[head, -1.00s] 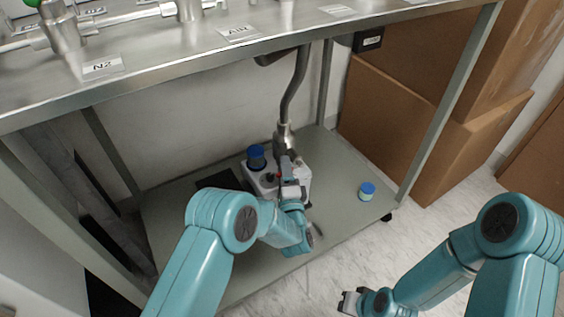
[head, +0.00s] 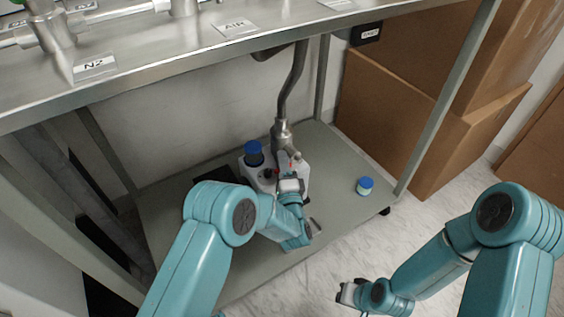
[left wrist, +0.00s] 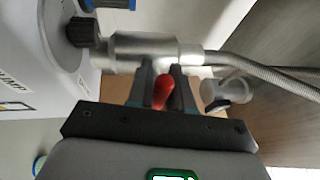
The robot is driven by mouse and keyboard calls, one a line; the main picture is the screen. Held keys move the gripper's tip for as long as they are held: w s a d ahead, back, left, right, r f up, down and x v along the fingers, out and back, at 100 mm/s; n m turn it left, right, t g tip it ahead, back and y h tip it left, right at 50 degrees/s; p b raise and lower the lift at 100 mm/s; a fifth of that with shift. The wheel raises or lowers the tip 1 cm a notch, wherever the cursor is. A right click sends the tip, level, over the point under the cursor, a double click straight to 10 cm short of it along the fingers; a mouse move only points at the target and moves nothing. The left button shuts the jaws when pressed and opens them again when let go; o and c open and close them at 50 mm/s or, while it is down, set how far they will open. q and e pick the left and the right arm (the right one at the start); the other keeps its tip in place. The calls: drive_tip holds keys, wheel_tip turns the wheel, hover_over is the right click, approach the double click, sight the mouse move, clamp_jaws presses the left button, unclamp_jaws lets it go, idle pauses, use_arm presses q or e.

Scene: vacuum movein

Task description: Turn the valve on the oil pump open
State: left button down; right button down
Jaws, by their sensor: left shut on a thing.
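The oil pump (head: 257,182) is a white box with a blue cap, standing on the lower shelf under the bench. A metal pipe joins it from above. In the left wrist view, the valve's red handle (left wrist: 164,92) sits between the fingers of my left gripper (left wrist: 160,82), which is shut on it. The silver valve body (left wrist: 140,48) lies just beyond the fingertips. In the head view my left gripper (head: 291,178) is at the pump's front and hides part of it. My right gripper (head: 347,292) is low over the floor, away from the pump; its jaws are too small to judge.
A small blue-capped jar (head: 365,187) stands on the shelf right of the pump. Cardboard boxes (head: 400,120) stand at the right. The bench top (head: 160,75) overhangs the shelf, and a metal leg (head: 447,100) stands at its right corner.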

use_arm(q)
drive_tip(key=shift+w+d+f+n+t+y, duration=0.15)
drive_tip(key=shift+f+n+y, duration=0.45)
drive_tip(key=shift+n, duration=0.85)
drive_tip(key=shift+f+n+t+y, duration=0.3)
drive_tip(key=shift+n+y, duration=0.55)
drive_tip(key=shift+n, duration=0.65)
drive_tip(key=shift+w+d+f+n+t+y, duration=0.15)
drive_tip(key=shift+f+n+y, duration=0.45)
drive_tip(key=shift+n, duration=0.85)
drive_tip(key=shift+a+r, duration=0.1)
drive_tip(key=shift+r, duration=0.05)
drive_tip(key=c, duration=1.1)
unclamp_jaws()
drive_tip(key=shift+s, duration=0.15)
